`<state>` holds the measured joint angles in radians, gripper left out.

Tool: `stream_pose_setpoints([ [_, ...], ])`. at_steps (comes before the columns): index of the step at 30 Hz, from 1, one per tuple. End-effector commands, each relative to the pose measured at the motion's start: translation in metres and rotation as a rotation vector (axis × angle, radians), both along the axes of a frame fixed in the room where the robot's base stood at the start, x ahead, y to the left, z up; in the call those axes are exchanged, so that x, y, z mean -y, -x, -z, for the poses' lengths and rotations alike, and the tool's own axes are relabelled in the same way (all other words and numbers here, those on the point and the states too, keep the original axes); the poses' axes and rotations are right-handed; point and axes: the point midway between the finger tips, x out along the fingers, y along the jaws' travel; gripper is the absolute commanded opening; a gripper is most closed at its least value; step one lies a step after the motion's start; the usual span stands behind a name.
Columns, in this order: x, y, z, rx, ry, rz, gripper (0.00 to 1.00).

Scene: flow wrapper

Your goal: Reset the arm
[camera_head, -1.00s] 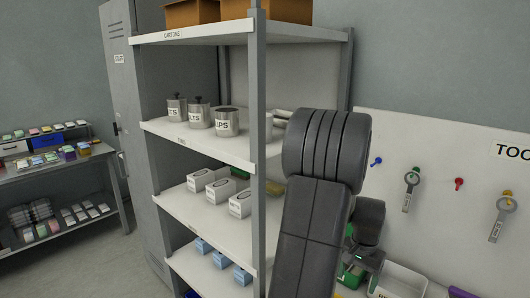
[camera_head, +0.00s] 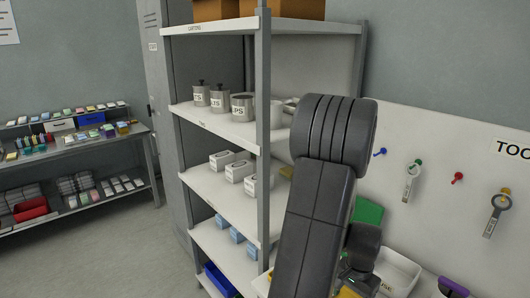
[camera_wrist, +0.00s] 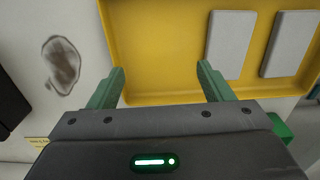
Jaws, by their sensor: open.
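My gripper (camera_wrist: 160,84) shows in the wrist view with its two green fingers spread wide apart and nothing between them. It is over the near edge of a yellow tray (camera_wrist: 150,50) that holds grey flat packets (camera_wrist: 230,42). I cannot tell how far above the tray the fingers are.
A grey shelf unit (camera_head: 225,185) with tins and boxes stands close on the left of my arm. A pegboard (camera_head: 430,150) with hanging tools and a white bin (camera_head: 398,272) are at the right. A stocked bench (camera_head: 75,150) stands far left, with open floor before it.

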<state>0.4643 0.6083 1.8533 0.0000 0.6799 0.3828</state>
Motion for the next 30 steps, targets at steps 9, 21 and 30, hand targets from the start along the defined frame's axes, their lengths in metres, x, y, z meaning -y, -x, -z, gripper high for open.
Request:
stream_pose_setpoints([
  [9, 0.000, 0.000, 0.029, -0.001, -0.001, 0.000, 0.73],
  [21, 0.000, 0.000, 0.033, 0.000, 0.000, 0.000, 0.73],
  [30, -0.012, -0.004, 0.030, 0.001, 0.004, -0.052, 0.73],
])
